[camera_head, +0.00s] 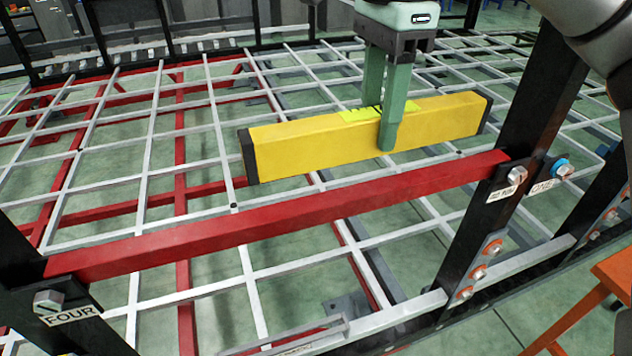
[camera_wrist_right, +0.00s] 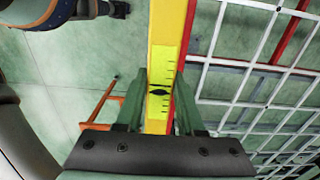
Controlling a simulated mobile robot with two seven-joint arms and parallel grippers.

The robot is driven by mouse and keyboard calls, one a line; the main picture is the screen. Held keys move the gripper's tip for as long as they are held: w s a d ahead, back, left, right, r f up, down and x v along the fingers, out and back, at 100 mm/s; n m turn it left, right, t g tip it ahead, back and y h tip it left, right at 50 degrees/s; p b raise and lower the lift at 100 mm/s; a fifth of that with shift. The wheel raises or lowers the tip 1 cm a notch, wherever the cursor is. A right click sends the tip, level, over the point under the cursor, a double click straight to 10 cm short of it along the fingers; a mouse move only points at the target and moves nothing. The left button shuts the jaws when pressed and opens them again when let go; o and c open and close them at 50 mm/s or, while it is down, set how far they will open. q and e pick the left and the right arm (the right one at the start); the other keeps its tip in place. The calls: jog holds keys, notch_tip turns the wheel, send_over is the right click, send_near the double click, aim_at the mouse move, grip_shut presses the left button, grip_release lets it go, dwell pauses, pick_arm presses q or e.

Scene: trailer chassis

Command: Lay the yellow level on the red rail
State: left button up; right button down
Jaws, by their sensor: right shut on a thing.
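The yellow level (camera_head: 300,143) is a long bar with black end caps and a bright yellow-green label. My right gripper (camera_head: 390,135) is shut on it near its middle, with one green finger in front of it. The level is in the air, above and behind the red rail (camera_head: 290,214) in the head view, roughly parallel to it. The rail spans between two black posts. In the right wrist view the level (camera_wrist_right: 166,35) runs upward between the green fingers (camera_wrist_right: 160,95). The left gripper is not in view.
A white grid (camera_head: 140,185) with red beams below fills the space behind the rail. Black posts (camera_head: 515,140) with bolts and plates stand at both rail ends. An orange stand (camera_head: 590,310) is at the lower right.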

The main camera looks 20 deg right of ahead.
jog(key=w+a+f, duration=0.2)
jog(key=a+f, duration=0.1)
jog(key=w+a+f, duration=0.1)
jog(key=f, duration=0.1)
jog(key=shift+a+f+b, duration=0.15)
jog(key=shift+a+b, duration=0.2)
jog(key=shift+b, duration=0.05)
jog(key=shift+w+a+f, duration=0.3)
jog(key=shift+a+f, duration=0.2)
jog(key=shift+f, duration=0.1)
notch_tip(320, 180, down, 3)
jog(key=shift+w+f, duration=0.1)
jog(key=shift+f, duration=0.05)
jog(key=shift+a, duration=0.1)
jog(key=shift+f, duration=0.2)
jog(key=c, duration=0.5)
grip_release()
jog(key=shift+r, duration=0.1)
